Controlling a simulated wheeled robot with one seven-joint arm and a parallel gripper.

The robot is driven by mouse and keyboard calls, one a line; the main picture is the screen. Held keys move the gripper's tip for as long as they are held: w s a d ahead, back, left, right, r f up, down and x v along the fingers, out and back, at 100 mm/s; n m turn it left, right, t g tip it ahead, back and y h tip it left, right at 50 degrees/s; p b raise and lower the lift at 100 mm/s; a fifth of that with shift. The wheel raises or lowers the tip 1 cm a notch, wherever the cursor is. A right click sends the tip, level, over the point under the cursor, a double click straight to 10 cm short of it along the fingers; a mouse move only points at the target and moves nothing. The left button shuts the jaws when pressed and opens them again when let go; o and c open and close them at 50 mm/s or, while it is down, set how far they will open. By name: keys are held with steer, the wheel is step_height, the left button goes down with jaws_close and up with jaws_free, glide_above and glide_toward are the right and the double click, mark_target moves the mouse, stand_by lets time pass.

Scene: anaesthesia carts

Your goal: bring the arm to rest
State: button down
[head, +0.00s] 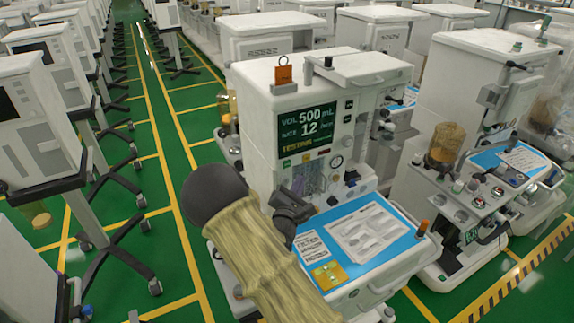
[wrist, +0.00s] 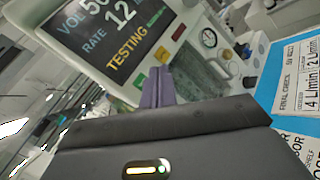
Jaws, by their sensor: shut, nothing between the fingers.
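My arm (head: 245,250), in a yellowish sleeve, reaches up from the bottom of the head view. My gripper (head: 285,195) is dark and sits in front of the nearest anaesthesia cart (head: 262,95), over the left side of its blue work surface. In the wrist view, the purple-grey fingers (wrist: 157,88) are together with nothing held between them. Behind them is the cart's screen (wrist: 112,38), reading VOL 500, RATE 12 and TESTING. I cannot tell how far the fingertips are from the cart's front panel.
A blue work surface (head: 393,253) carries printed sheets (head: 365,232) and a yellow card (head: 328,276). An orange tag (head: 283,74) stands on the cart's top. Another cart (head: 470,85) stands at right. Several machines on stands line the left. Green floor (head: 180,150) with yellow lines lies open between rows.

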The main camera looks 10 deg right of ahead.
stand_by(0.3)
steer(key=s+m+g+y, duration=0.8)
steer(key=s+m+g, duration=0.6)
steer(key=s+m, duration=0.9)
steer(key=s, duration=0.4)
steer(key=shift+s+d+r+g+y, duration=0.15)
steer(key=shift+d+r+g+y, duration=0.05)
steer(key=shift+g+y, duration=0.2)
stand_by(0.9)
stand_by(0.8)
